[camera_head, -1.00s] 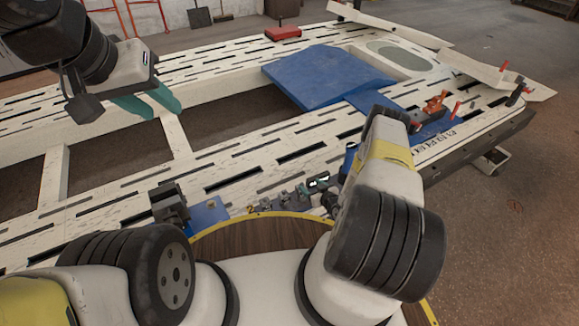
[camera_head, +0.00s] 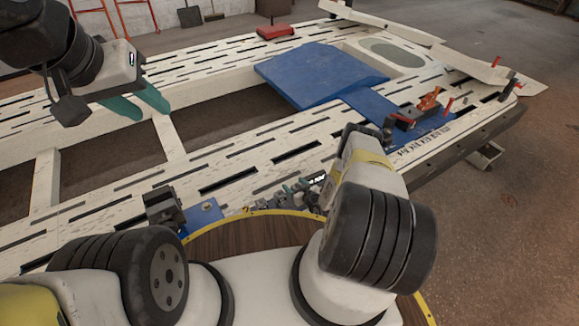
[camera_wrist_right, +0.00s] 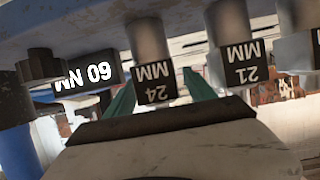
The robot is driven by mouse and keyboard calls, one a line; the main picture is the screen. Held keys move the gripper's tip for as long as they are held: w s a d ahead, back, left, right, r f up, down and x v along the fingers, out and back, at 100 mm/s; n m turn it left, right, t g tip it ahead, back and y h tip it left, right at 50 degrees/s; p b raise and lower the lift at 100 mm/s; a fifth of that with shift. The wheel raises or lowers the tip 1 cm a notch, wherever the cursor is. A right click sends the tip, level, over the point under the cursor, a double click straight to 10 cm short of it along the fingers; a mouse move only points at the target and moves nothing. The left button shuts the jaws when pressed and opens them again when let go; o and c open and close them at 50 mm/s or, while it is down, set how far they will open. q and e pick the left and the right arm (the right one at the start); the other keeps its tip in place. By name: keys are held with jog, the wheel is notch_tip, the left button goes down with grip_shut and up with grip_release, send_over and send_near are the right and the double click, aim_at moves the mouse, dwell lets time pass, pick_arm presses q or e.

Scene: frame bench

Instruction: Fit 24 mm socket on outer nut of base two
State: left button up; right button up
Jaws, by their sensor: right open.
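The 24 mm socket (camera_wrist_right: 152,50) hangs in a row in the right wrist view, with its black label upside down. My right gripper (camera_wrist_right: 160,92) is open. Its teal fingertips are on either side of the 24 mm label, and I cannot tell whether they touch it. In the head view, my right gripper (camera_head: 297,188) is low at the bench's near edge, largely hidden by my forearm. My left gripper (camera_head: 137,104) is open and empty above the frame bench at the left. I cannot make out the outer nut of base two.
A 21 mm socket (camera_wrist_right: 232,55) is just right of the 24 mm one. A dark clamp (camera_head: 163,207) stands on the near rail. A blue panel (camera_head: 318,75) lies across the bench (camera_head: 225,150).

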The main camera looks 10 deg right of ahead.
jog(key=shift+w, duration=0.15)
grip_shut()
dwell(0.4)
